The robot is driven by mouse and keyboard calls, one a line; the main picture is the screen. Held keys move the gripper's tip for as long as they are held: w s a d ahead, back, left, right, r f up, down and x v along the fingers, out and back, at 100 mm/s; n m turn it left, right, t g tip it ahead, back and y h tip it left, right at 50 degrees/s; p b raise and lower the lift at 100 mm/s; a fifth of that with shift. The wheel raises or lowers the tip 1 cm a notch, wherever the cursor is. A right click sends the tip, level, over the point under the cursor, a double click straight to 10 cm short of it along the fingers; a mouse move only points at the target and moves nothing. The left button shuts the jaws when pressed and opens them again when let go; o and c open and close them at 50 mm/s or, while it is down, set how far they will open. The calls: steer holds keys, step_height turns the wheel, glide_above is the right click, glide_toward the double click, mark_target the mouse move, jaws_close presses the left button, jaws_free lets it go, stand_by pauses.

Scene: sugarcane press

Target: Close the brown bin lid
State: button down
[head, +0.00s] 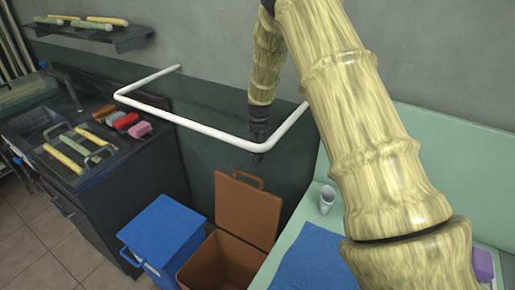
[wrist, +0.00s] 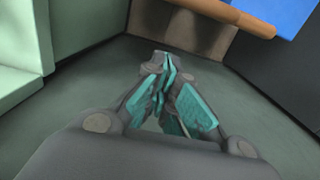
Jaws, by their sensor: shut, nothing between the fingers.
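The brown bin (head: 218,262) stands on the floor with its lid (head: 246,209) open, raised nearly upright at the back of the bin against the dark wall panel. A handle (head: 249,177) sticks up from the lid's top edge. My gripper (head: 257,157) is shut and empty, pointing down just above and behind the lid's handle. In the wrist view my shut fingers (wrist: 165,72) point toward the lower wall, and brown parts of the lid or bin (wrist: 190,28) show at the top. I cannot tell whether the gripper touches the lid.
A blue bin (head: 162,234) with its lid down stands left of the brown one. A white rail (head: 205,127) juts from the wall around my arm. A pale green bench with a blue cloth (head: 312,258) and a cup (head: 327,198) is at right.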

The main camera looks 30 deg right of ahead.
steer(key=a, duration=0.1)
steer(key=s+a+f+p, duration=0.1)
steer(key=s+a+p, duration=0.1)
steer(key=shift+a+f, duration=0.15)
steer(key=shift+f, duration=0.2)
stand_by(0.3)
steer(key=s+a+r+p, duration=0.1)
steer(key=s+a, duration=0.4)
steer(key=a, duration=0.3)
steer(key=shift+a+r+p, duration=0.15)
steer(key=shift+a+p, duration=0.1)
steer(key=shift+p, duration=0.1)
